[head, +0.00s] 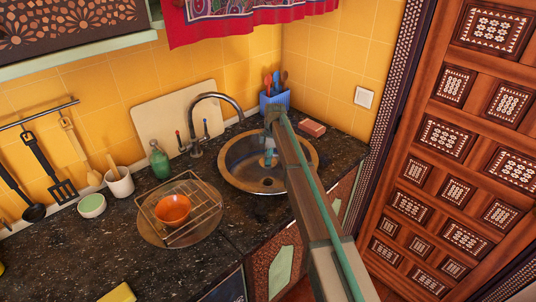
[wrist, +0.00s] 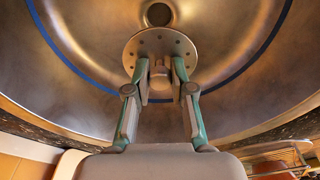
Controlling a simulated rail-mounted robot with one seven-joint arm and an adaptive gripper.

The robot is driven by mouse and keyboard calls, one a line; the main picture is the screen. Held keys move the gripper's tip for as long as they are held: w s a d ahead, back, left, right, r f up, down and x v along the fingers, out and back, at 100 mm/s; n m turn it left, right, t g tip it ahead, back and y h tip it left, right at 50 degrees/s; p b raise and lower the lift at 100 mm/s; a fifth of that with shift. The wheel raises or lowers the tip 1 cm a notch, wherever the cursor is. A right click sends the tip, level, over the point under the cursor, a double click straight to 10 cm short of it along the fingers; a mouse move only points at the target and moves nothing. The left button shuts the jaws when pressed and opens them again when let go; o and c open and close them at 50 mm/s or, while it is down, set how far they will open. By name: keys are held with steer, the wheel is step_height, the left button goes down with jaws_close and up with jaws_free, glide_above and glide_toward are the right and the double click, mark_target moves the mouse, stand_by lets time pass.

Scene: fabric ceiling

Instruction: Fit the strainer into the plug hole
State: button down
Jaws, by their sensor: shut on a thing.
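The strainer (wrist: 139,46) is a round metal disc with small holes around its rim and a knob in the middle. My gripper (wrist: 161,82) is shut on the knob, with the disc just beyond the fingertips. The plug hole (wrist: 158,14) is a dark round opening at the top of the wrist view, beside the disc's far edge in the picture. In the head view, my gripper (head: 269,160) is down inside the round metal sink (head: 240,165), behind the plug hole (head: 267,182). The strainer is hard to make out there. I cannot tell the strainer's height above the sink floor.
A curved tap (head: 215,97) stands behind the sink's left side. A wire rack (head: 205,200) with an orange bowl (head: 173,210) is at its left. A blue utensil holder (head: 274,100) and a reddish block (head: 312,127) stand behind. The sink wall surrounds my gripper.

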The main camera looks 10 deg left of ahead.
steer(key=shift+f+b, duration=1.75)
steer(key=shift+f, duration=3.1)
steer(key=shift+f+b, duration=0.45)
steer(key=shift+f, duration=0.5)
steer(key=c, duration=0.9)
jaws_free()
steer(key=o, duration=0.5)
steer(key=shift+o, duration=0.2)
steer(key=shift+r, duration=0.1)
steer(key=shift+r+p, duration=0.9)
steer(key=shift+r, duration=1.55)
